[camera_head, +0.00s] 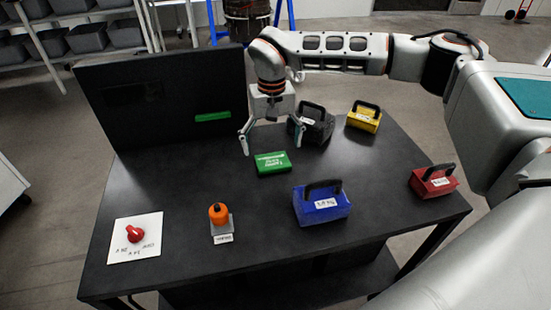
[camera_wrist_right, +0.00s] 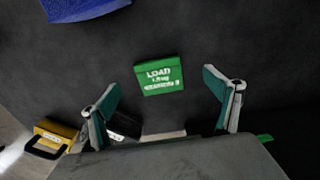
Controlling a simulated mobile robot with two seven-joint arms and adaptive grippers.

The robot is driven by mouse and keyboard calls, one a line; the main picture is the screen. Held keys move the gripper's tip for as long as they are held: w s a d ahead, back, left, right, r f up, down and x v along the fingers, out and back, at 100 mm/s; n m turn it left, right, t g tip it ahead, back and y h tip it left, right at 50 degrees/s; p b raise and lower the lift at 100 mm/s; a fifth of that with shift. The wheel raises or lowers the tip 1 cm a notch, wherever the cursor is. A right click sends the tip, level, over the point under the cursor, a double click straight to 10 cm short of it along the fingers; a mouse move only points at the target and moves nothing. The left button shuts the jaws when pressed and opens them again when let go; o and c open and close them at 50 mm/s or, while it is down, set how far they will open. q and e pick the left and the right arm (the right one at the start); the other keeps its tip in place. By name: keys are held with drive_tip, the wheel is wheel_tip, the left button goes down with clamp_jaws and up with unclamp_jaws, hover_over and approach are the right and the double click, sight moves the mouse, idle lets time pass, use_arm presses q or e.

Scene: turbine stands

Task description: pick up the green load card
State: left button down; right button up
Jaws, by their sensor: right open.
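The fingers also show in the wrist view (camera_wrist_right: 160,83). Nothing touches the card that I can see. My left gripper is not in view.
A black handled weight (camera_head: 318,128) stands close to the right of my right gripper. Blue (camera_head: 322,205), yellow (camera_head: 363,118) and red (camera_head: 433,183) weights stand further right. An orange item (camera_head: 218,213) and a red knob (camera_head: 134,234) are at front left. A dark upright panel (camera_head: 150,100) borders the back.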

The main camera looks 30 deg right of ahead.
sight(275, 167)
drive_tip(key=shift+s+f, duration=0.15)
drive_tip(key=shift+f, duration=0.8)
drive_tip(key=f, duration=0.4)
drive_tip(key=shift+d+f, duration=0.15)
drive_tip(key=shift+d, duration=0.15)
drive_tip(key=shift+f, duration=0.65)
drive_tip(key=c, duration=1.1)
